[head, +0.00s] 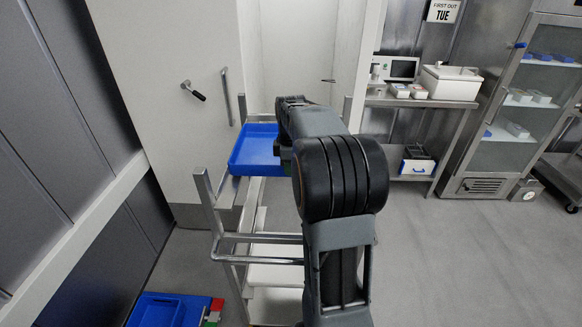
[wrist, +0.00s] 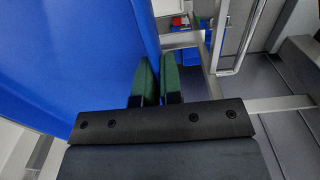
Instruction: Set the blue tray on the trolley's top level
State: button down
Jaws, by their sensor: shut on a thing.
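The blue tray (head: 252,148) is level or nearly so over the far part of the metal trolley (head: 206,195), at about its top level. Whether it touches the trolley there I cannot tell. In the wrist view the tray (wrist: 85,55) fills the left side. My gripper (wrist: 158,82) has its green fingertips close together on the tray's right rim. In the head view my arm hides the fingertips and the tray's right side. A trolley rail (wrist: 218,35) shows right of the fingers in the wrist view.
A blue container (head: 158,310) with red and green pieces beside it stands on the floor at the lower left. A white door (head: 170,90) is behind the trolley. A steel bench (head: 455,105) and a glass cabinet (head: 515,110) stand at the right. The floor (head: 450,250) at right is clear.

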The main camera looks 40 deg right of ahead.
jog(key=shift+f+b, duration=0.35)
jog(key=shift+f, duration=0.15)
jog(key=c, duration=1.2)
grip_release()
notch_tip(320, 180, up, 16)
jog(key=p, duration=1.4)
